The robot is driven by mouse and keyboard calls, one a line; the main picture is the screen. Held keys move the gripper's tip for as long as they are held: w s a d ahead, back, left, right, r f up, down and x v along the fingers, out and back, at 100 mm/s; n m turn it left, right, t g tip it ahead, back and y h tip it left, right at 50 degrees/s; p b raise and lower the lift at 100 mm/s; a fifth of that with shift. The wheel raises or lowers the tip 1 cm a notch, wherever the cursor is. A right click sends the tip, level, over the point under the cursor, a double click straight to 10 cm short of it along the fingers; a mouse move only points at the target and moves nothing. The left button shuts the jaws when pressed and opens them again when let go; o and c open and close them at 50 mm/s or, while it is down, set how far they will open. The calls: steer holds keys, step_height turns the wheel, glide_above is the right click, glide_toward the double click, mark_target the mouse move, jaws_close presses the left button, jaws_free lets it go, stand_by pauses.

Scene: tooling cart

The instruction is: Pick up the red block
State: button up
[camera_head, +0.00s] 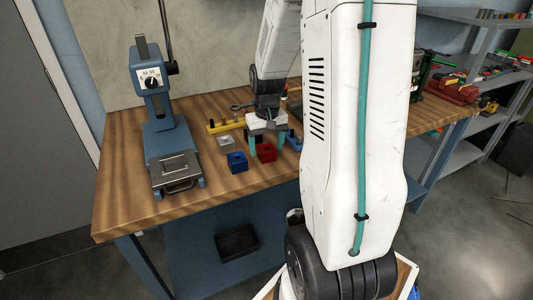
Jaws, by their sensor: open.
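The red block (266,152) sits on the wooden workbench (125,190), near its front edge. It is a small cube with a dark recess on top. My gripper (267,143) points down at the red block, with one teal finger on each side of it in this view. The fingers are open. I cannot tell whether either finger touches the block or how far down they reach around it.
A blue block (237,162) stands just left of the red one, with a grey block (225,142) behind it. Another blue piece (294,142) lies to the right. A blue press (163,130) stands at the left. My arm hides the bench's middle right.

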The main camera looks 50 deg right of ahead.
steer(key=shift+f, duration=0.75)
steer(key=c, duration=1.2)
steer(key=shift+r, duration=0.1)
